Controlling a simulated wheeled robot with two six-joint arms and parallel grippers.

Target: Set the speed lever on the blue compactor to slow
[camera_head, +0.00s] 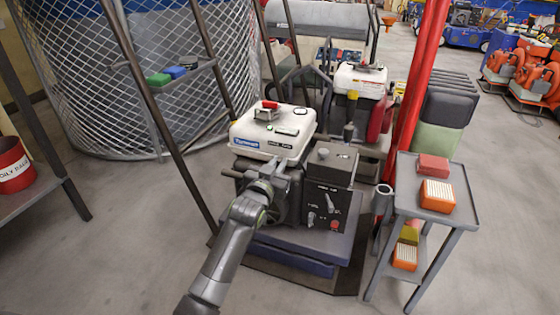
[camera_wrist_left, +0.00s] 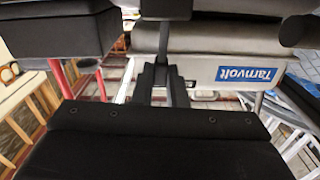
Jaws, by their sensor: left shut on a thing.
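The compactor has a white tank (camera_head: 268,130) with a blue label, a dark engine, a black control box (camera_head: 330,172) and a blue base plate (camera_head: 300,244). My left gripper (camera_head: 268,185) is at the engine's left side, just below the tank, shut. In the left wrist view its fingers (camera_wrist_left: 160,78) close on a thin dark lever (camera_wrist_left: 166,42), apparently the speed lever; they hide part of it. The white tank with the label (camera_wrist_left: 248,74) shows beside them. The lever's setting cannot be read. My right gripper is not in view.
A grey cart (camera_head: 464,208) with red and orange boxes stands close on the right, next to a red post (camera_head: 416,85). A second machine with a white tank (camera_head: 361,80) is behind. A mesh cage (camera_head: 75,90) is at left. The front floor is clear.

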